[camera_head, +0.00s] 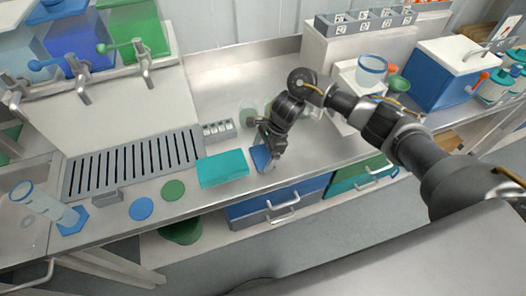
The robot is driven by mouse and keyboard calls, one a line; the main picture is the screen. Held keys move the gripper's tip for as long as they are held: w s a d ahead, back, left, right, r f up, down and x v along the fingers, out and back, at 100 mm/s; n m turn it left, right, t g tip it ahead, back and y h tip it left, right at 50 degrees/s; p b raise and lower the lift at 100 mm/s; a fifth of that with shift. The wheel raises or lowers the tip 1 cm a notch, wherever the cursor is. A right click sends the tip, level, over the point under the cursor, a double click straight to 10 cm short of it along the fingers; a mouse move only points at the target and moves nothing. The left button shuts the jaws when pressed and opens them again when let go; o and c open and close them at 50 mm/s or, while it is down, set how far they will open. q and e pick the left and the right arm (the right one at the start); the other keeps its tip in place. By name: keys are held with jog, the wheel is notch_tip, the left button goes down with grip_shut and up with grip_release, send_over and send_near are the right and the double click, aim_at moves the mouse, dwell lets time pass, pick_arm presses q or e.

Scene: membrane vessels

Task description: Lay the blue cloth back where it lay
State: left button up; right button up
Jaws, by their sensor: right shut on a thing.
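The blue cloth (260,158) is a small blue piece at the front of the steel worktop, just right of a teal block. My right gripper (267,158) reaches in from the right, points down and is shut on the cloth. The fingers hide part of the cloth. I cannot tell whether the cloth touches the worktop. My left gripper is not in view.
The teal block (222,168) lies close left of my right gripper. A slotted drain grate (133,162), a green disc (173,190) and a blue disc (141,208) are further left. The worktop (235,90) behind is mostly clear. Blue drawers (250,210) lie below the front edge.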

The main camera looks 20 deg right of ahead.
jog(key=shift+f, duration=0.2)
jog(key=o, duration=0.8)
jog(key=shift+c, duration=0.2)
jog(key=shift+r, duration=0.4)
jog(key=b+v, duration=0.1)
jog(key=v, duration=1)
jog(key=shift+d+r, duration=0.15)
jog(key=shift+r, duration=0.15)
